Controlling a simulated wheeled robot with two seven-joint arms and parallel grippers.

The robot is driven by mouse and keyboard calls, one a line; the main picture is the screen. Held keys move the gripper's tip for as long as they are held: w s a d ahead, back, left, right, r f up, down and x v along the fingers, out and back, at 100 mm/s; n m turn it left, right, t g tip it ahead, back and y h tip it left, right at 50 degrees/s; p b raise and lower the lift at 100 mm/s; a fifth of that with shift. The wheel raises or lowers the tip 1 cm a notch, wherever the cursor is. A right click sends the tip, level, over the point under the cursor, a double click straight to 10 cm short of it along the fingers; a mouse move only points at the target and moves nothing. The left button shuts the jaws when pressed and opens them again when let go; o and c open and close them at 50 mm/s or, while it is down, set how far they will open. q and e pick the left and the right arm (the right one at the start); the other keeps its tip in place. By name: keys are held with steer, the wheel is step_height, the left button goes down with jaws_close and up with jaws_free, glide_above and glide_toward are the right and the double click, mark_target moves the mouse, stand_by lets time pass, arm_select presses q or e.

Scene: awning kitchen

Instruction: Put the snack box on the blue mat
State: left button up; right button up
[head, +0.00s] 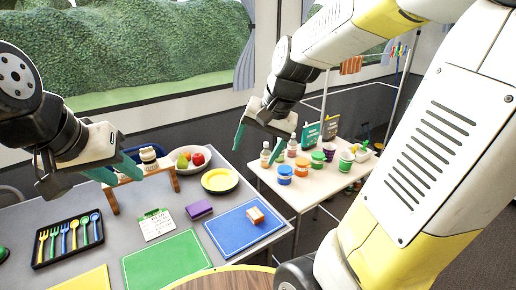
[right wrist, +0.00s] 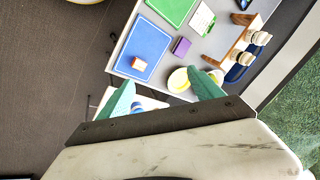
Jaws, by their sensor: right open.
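The snack box (head: 255,215), a small orange-brown and white box, rests on the blue mat (head: 225,236) near its right side. In the right wrist view the box (right wrist: 138,64) lies on the blue mat (right wrist: 150,42) too. My right gripper (head: 255,154) is open and empty, in the air beyond the mat, near the side table. Its two teal fingers (right wrist: 163,80) stand apart in the right wrist view, with nothing between them. My left gripper (head: 114,172) hangs over the left part of the counter, away from the box; its jaw opening is unclear.
A purple block (head: 199,209) lies beside the mat. A yellow plate (head: 220,181), a fruit bowl (head: 200,166), a clipboard (head: 156,225), a green mat (head: 165,262) and a cutlery tray (head: 68,240) share the counter. A side table (head: 293,195) holds jars and bottles.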

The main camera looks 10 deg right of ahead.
steer(key=s+r+n+t, duration=0.2)
steer(key=s+r+n, duration=0.3)
steer(key=s, duration=0.5)
steer(key=shift+s+d+t+h, duration=0.2)
steer(key=shift+s+t+h, duration=0.1)
steer(key=shift+s, duration=0.05)
